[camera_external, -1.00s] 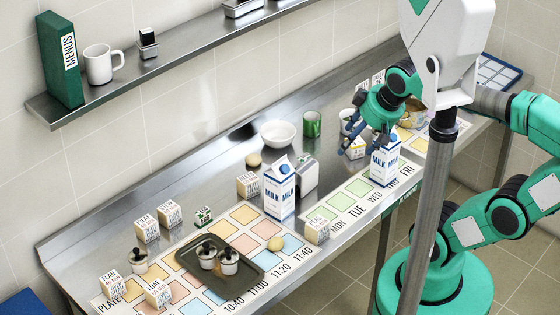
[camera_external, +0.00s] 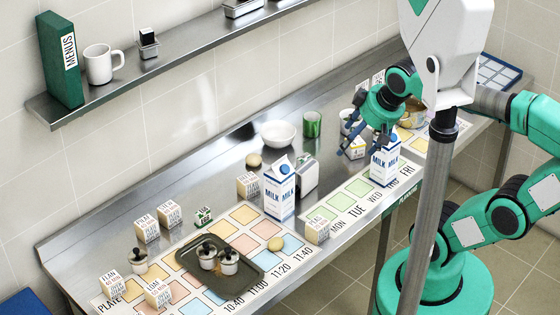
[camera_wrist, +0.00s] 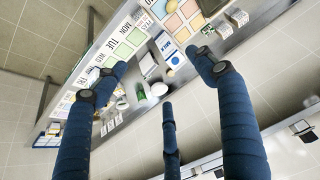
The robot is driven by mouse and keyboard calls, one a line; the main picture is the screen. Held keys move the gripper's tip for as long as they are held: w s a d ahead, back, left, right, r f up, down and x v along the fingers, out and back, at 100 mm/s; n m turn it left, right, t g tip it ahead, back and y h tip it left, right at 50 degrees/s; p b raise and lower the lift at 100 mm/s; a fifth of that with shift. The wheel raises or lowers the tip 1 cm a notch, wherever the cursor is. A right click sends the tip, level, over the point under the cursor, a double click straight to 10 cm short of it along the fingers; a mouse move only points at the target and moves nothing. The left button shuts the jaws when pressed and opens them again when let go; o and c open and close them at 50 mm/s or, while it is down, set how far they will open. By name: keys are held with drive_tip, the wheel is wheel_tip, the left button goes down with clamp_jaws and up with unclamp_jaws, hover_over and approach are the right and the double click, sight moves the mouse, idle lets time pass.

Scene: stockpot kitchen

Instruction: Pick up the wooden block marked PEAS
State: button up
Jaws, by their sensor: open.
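A small pale wooden block (camera_external: 317,230) stands upright by the MON end of the weekday strip, close to the counter's front edge. Its small lettering seems to read PEAS. My gripper (camera_external: 365,142) is open and empty, with blue fingers spread above the far right part of the counter. It is well to the right of and behind that block. In the wrist view my gripper (camera_wrist: 163,77) shows its fingers apart with nothing between them. I cannot make out the block for certain in the wrist view.
Another milk carton (camera_external: 384,165) stands near my fingers. Other lettered blocks (camera_external: 147,229), a tray (camera_external: 240,284) with pots, a bowl (camera_external: 278,134) and a green cup (camera_external: 312,125) share the counter.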

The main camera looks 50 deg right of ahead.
drive_tip(key=shift+w, duration=0.1)
drive_tip(key=g+p, duration=0.3)
drive_tip(key=g, duration=0.3)
hover_over(319, 223)
wheel_tip(319, 223, down, 26)
drive_tip(key=shift+a+f, duration=0.1)
drive_tip(key=shift+f, duration=0.3)
drive_tip(key=shift+f+b, duration=0.65)
drive_tip(key=shift+f, duration=3.6)
drive_tip(key=shift+f+b, duration=0.55)
drive_tip(key=shift+f, duration=2.1)
